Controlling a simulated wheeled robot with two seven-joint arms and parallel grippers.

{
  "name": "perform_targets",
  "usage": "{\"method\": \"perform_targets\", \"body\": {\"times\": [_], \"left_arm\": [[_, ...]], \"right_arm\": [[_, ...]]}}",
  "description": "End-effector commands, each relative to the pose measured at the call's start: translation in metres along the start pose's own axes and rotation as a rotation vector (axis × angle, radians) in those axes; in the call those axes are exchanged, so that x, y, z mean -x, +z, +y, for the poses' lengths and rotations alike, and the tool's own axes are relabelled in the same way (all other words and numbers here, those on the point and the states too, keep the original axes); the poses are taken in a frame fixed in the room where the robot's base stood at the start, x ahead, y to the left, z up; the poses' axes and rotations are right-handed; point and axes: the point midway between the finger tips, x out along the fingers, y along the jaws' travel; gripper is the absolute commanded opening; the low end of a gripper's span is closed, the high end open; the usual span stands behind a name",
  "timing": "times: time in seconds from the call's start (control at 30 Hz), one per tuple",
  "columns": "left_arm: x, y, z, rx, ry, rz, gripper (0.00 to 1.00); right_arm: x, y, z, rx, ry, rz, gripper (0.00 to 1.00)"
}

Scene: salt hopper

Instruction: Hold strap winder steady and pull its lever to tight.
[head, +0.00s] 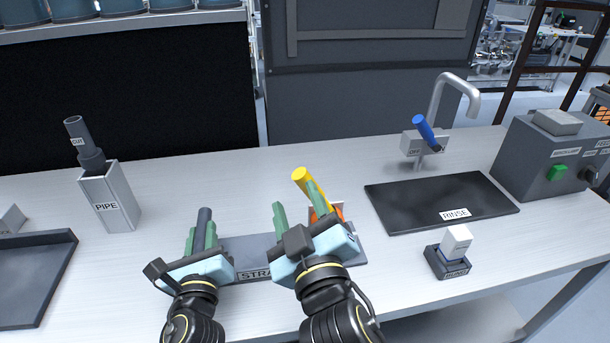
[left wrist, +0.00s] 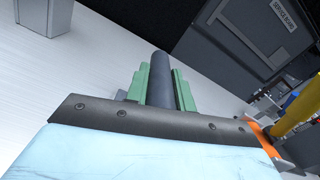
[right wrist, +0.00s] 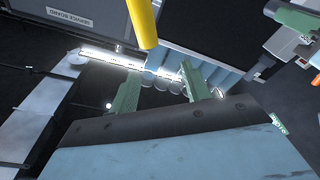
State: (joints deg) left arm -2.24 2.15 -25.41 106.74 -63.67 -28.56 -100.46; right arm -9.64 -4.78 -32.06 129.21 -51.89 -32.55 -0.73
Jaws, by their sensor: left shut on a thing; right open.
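The strap winder's grey base plate (head: 255,243), lettered "STRA…", lies on the bench, partly hidden by my grippers. Its dark upright post (head: 204,215) is at the left end; my left gripper (head: 203,238) is shut on it, and the post shows between the green fingers in the left wrist view (left wrist: 163,85). The winder's yellow lever (head: 302,177) rises at the right end beside an orange part (head: 339,212). My right gripper (head: 296,207) is open at the lever, its fingers apart. The right wrist view shows the yellow lever (right wrist: 142,20) beyond the fingers, not clearly between them.
A dark rinse mat (head: 440,200) with a tap and blue handle (head: 423,128) is at right. A small white-topped block (head: 455,243) stands in front. A pipe holder (head: 110,197) and dark tray (head: 35,280) are at left. A grey control box (head: 550,160) stands far right.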

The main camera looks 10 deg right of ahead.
Motion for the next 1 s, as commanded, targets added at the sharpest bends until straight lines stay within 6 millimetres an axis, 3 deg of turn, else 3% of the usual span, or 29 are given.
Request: {"method": "perform_targets", "body": {"times": [0.03, 0.1, 0.33, 0.47, 0.8, 1.0], "left_arm": [[0.003, -0.012, 0.005, -0.004, 0.013, 0.025, 0.0], [0.003, -0.012, 0.005, -0.004, 0.013, 0.025, 0.0], [0.003, -0.012, 0.005, -0.004, 0.013, 0.025, 0.0], [0.003, -0.012, 0.005, -0.004, 0.013, 0.025, 0.0], [0.003, -0.012, 0.005, -0.004, 0.013, 0.025, 0.0], [0.003, -0.012, 0.005, -0.004, 0.013, 0.025, 0.0]], "right_arm": [[0.007, 0.011, 0.003, -0.024, 0.0, -0.045, 0.48], [0.015, 0.023, 0.007, -0.047, 0.003, -0.093, 0.48], [0.017, 0.036, 0.011, -0.073, 0.006, -0.145, 0.48], [0.0, 0.037, 0.011, -0.071, 0.007, -0.143, 0.48], [-0.063, 0.046, 0.011, -0.069, 0.007, -0.143, 0.48], [-0.088, 0.05, 0.011, -0.07, 0.006, -0.144, 0.48]]}}
